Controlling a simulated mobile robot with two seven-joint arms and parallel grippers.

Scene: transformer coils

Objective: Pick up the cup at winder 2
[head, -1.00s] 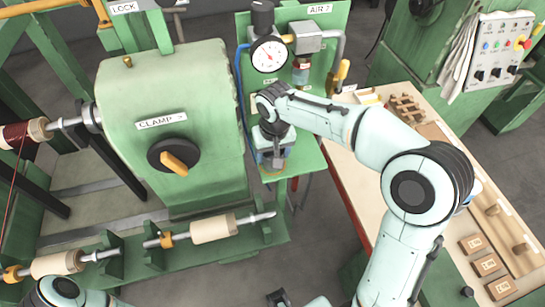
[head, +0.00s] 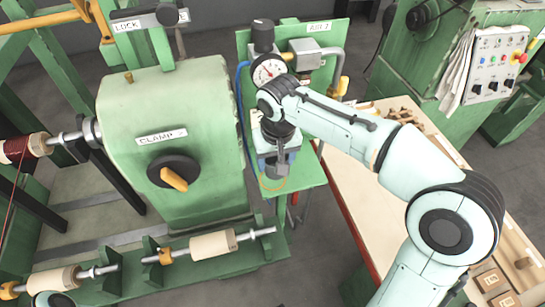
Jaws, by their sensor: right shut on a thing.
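My right gripper (head: 275,168) points down over the green shelf (head: 308,176) in front of the dial gauge at the winder. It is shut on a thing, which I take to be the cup. The cup is almost wholly hidden by the gripper and wrist, so its shape and colour cannot be made out. An orange ring outline (head: 273,187) shows on the shelf just below the gripper. My left gripper is out of view; only a bit of my left arm shows at the bottom left.
The dial gauge (head: 268,72) and its pipes stand close behind my right wrist. The green clamp housing (head: 215,130) is just left. A bench (head: 375,205) with wooden pieces lies right. A spindle with a pale spool (head: 209,246) runs in front.

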